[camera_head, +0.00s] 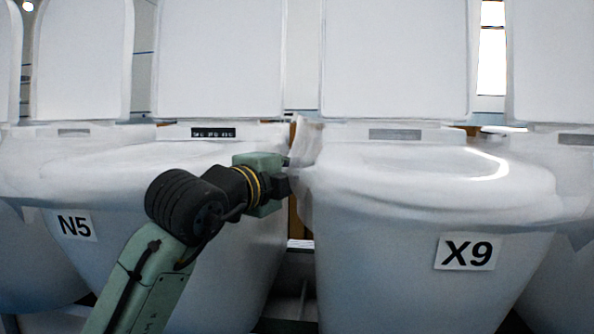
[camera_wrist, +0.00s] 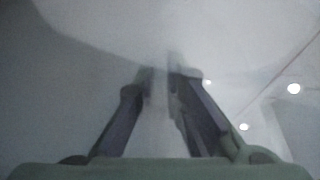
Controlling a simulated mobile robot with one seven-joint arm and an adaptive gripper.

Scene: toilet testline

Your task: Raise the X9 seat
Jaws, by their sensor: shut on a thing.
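The X9 toilet stands at the right of the head view, with its label (camera_head: 467,252) on the bowl front (camera_head: 400,275). Its white seat (camera_head: 440,185) lies down on the bowl, and its lid (camera_head: 395,60) stands upright behind. My gripper (camera_head: 287,180) is at the left edge of the X9 seat. In the wrist view, my fingers (camera_wrist: 165,80) are closed around a thin white piece (camera_wrist: 158,120) below a broad white curved surface (camera_wrist: 130,30). I cannot tell for certain whether this piece is part of the seat. The fingertips are partly hidden in the head view.
The N5 toilet, with its label (camera_head: 77,226), stands at the left behind my arm, its lid (camera_head: 220,60) upright. A crumpled-looking white shape (camera_head: 305,142) rises at X9's left side. The gap between the two bowls is narrow. Another toilet (camera_head: 575,165) stands close at the right.

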